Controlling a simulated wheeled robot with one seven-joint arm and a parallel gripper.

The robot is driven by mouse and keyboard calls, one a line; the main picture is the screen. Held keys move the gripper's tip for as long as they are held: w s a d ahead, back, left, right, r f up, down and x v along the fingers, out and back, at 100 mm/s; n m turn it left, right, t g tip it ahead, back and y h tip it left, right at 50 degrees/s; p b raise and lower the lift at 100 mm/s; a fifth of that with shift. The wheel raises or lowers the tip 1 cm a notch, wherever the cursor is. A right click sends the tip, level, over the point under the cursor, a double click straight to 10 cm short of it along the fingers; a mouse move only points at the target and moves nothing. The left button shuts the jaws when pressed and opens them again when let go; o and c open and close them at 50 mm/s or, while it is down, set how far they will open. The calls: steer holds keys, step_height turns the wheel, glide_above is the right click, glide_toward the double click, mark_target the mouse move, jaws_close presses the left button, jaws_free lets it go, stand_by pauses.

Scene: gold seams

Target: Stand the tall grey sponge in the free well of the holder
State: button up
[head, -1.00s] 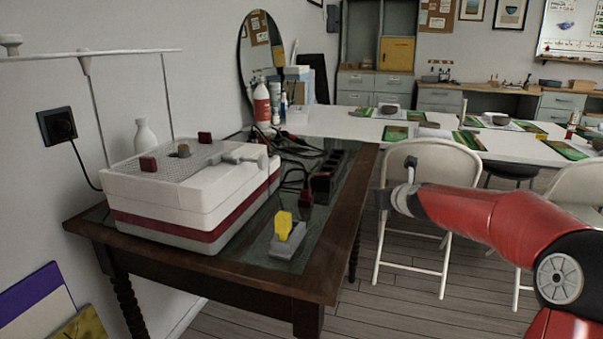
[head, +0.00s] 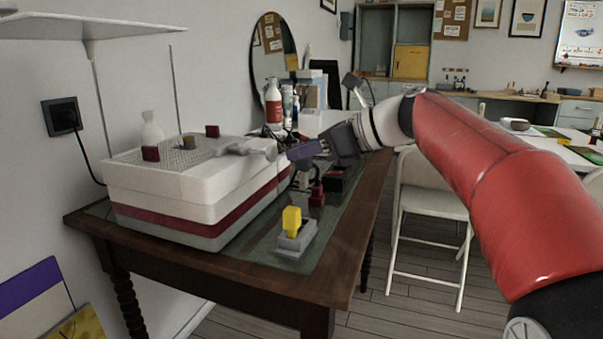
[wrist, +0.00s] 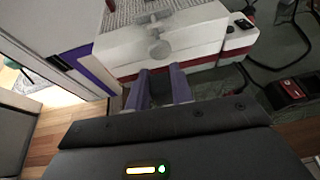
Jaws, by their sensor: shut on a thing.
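My gripper (head: 304,150) has purple fingers and is above the table, at the right end of the white box. In the wrist view the fingers (wrist: 160,84) are shut on a dark grey block, the grey sponge (wrist: 160,94); only a small part of it shows between them. In the head view I cannot make out the sponge clearly. The grey holder (head: 297,236) stands near the table's front right edge, lower than and in front of my gripper. A yellow sponge (head: 291,220) stands upright in it. The holder's free well is hard to see.
The white box (head: 190,182) with a dark red band stands on the dark wooden table (head: 270,270). A grey handle-like part (head: 245,148) on its top is close to my fingers. Dark red and black items (head: 317,193) and cables lie behind the holder.

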mark_target(307, 183)
steer(key=shift+s+a+f+b, duration=0.15)
steer(key=shift+f+b, duration=0.3)
steer(key=shift+f, duration=0.3)
step_height(307, 183, down, 5)
steer(key=b, duration=0.6)
steer(key=shift+f, duration=0.1)
steer(key=shift+p, duration=1.1)
stand_by(0.9)
steer(key=shift+f+b, duration=0.8)
steer(key=shift+f, duration=0.5)
stand_by(1.3)
steer(key=o, duration=1)
steer(key=shift+r, duration=0.1)
steer(key=shift+r+p, duration=3.45)
steer(key=shift+p, duration=0.65)
